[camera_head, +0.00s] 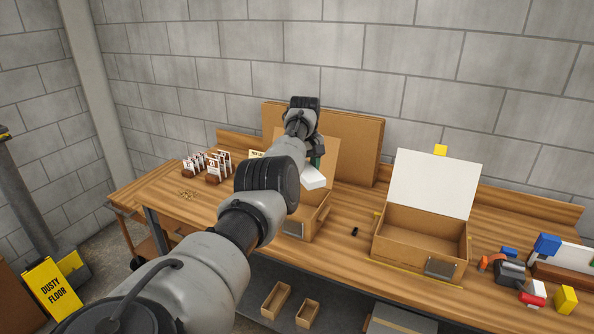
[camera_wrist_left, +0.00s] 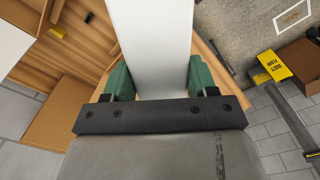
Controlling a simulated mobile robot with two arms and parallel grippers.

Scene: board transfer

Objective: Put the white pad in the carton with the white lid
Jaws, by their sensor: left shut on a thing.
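The white pad (camera_head: 314,179) is held above the table, near the brown-lidded carton. It also fills the top middle of the left wrist view (camera_wrist_left: 155,45). My left gripper (camera_head: 317,162) is shut on it, with green fingers (camera_wrist_left: 158,78) on both sides of the pad. The carton with the white lid (camera_head: 404,237) stands on the table to the right, its lid (camera_head: 437,184) raised and its inside looking empty. The pad is apart from it, to its left. My right gripper is not in view.
A carton with a brown lid (camera_head: 312,222) stands behind my left arm, partly hidden. A large brown board (camera_head: 352,145) leans at the back. A small black item (camera_head: 354,231) lies between the cartons. Coloured blocks (camera_head: 510,272) crowd the right end; white cards (camera_head: 214,168) stand left.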

